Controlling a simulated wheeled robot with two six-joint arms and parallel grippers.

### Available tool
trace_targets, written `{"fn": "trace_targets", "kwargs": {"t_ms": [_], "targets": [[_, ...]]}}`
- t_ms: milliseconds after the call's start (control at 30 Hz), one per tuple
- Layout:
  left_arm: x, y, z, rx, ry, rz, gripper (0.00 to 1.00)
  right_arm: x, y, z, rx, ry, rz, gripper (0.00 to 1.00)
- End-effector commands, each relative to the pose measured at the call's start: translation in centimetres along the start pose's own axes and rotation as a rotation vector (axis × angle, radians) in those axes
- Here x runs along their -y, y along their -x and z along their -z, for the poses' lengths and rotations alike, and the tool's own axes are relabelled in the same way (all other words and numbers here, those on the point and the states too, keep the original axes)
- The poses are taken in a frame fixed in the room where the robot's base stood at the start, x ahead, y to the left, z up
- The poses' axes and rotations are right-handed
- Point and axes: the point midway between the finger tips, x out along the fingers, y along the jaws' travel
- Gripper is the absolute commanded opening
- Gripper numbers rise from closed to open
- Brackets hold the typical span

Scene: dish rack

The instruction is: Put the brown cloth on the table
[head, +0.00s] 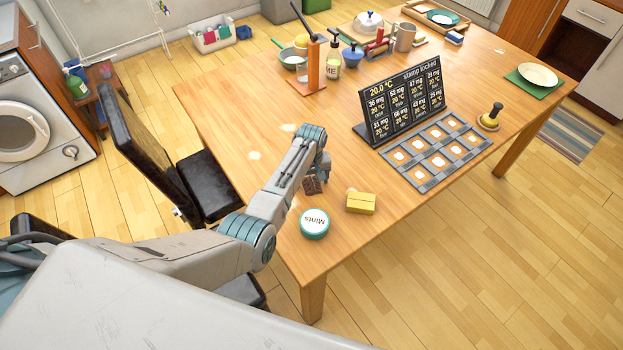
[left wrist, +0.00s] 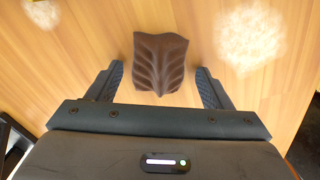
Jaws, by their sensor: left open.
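The brown cloth (left wrist: 160,62) is dark, with leaf-like ridges. In the left wrist view it lies ahead of and between the fingers of my left gripper (left wrist: 160,70). The fingers are open, with a gap on each side of the cloth. In the head view my left gripper (head: 314,178) points down over the near part of the wooden table (head: 230,115), and a small brown patch of the cloth (head: 309,186) shows beneath it. The arm hides part of that spot, and whether the cloth touches the tabletop is hard to tell. My right gripper is not in view.
A black display board (head: 402,100) and a grey slotted tray (head: 436,152) are farther right. Clear tabletop lies to the upper left.

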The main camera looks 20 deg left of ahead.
Motion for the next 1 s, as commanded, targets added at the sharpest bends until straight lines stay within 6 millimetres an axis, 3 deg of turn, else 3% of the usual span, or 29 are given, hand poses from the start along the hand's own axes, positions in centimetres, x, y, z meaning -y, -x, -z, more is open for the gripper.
{"fn": "trace_targets", "kwargs": {"t_ms": [267,700,1000], "targets": [[-0.1,1.5,0.1,-0.002,0.0,-0.001,0.74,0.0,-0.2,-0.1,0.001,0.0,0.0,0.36],[-0.1,9.2,0.1,-0.002,0.0,-0.002,0.74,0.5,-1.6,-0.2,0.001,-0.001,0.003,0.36],[0.0,10.8,0.0,0.0,0.0,0.0,0.74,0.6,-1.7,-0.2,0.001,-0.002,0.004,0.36]]}}
